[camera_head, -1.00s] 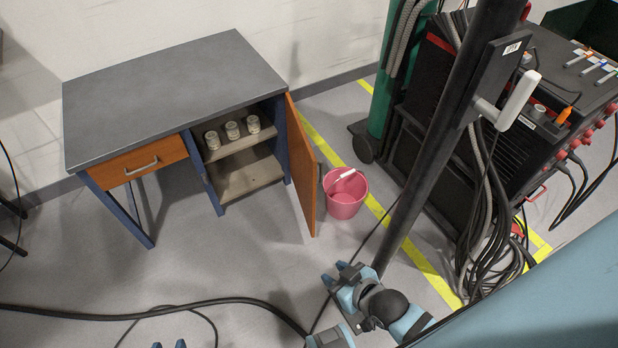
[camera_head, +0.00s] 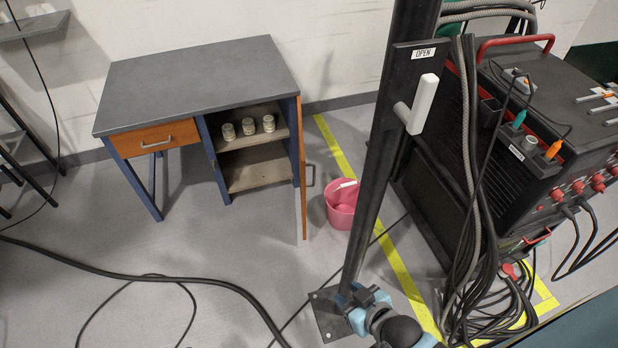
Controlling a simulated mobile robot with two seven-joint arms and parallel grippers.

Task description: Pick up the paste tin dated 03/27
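Three small tins stand in a row on the upper shelf of the open desk cabinet: a left one (camera_head: 228,132), a middle one (camera_head: 248,127) and a right one (camera_head: 268,123). They look alike, pale with light lids, and their dates are too small to read. My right gripper (camera_head: 363,295) is low at the bottom centre, beside the foot of the dark post and well away from the tins. The post and its own wrist partly hide its fingers, so its opening is unclear. My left gripper is out of view.
The desk (camera_head: 200,80) has an orange door (camera_head: 303,170) swung open toward me. A pink bucket (camera_head: 342,215) stands right of it. The dark post (camera_head: 372,190) and a black machine (camera_head: 500,160) fill the right. A black cable (camera_head: 130,277) crosses the otherwise clear floor before the desk.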

